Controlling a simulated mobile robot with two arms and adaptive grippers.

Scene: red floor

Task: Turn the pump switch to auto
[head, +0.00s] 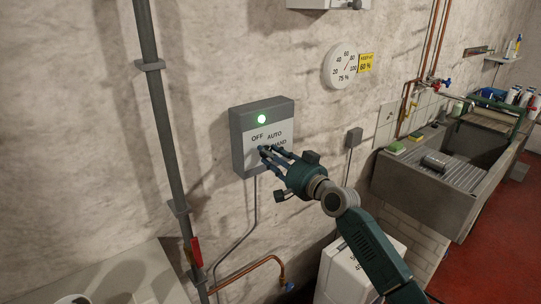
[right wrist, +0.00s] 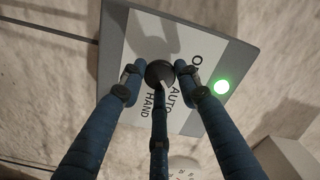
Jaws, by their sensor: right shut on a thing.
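The pump switch box (head: 258,146) is a grey box on the wall with a white plate marked OFF, AUTO and HAND. Its green lamp (head: 261,119) is lit; the lamp also shows in the right wrist view (right wrist: 222,87). The round dark knob (right wrist: 159,73) sits between the blue fingers of my right gripper (right wrist: 158,76), which are shut on it. The knob's pale mark points down, roughly between AUTO and HAND; I cannot tell exactly which. In the head view my right gripper (head: 270,153) covers the knob. My left gripper is not in view.
A dark vertical pipe (head: 160,110) with a red lever valve (head: 196,252) runs left of the box. A round gauge (head: 341,65) hangs above right, beside a yellow tag (head: 366,62). A sink (head: 425,195) stands at the right. A white appliance (head: 345,275) stands below my right arm.

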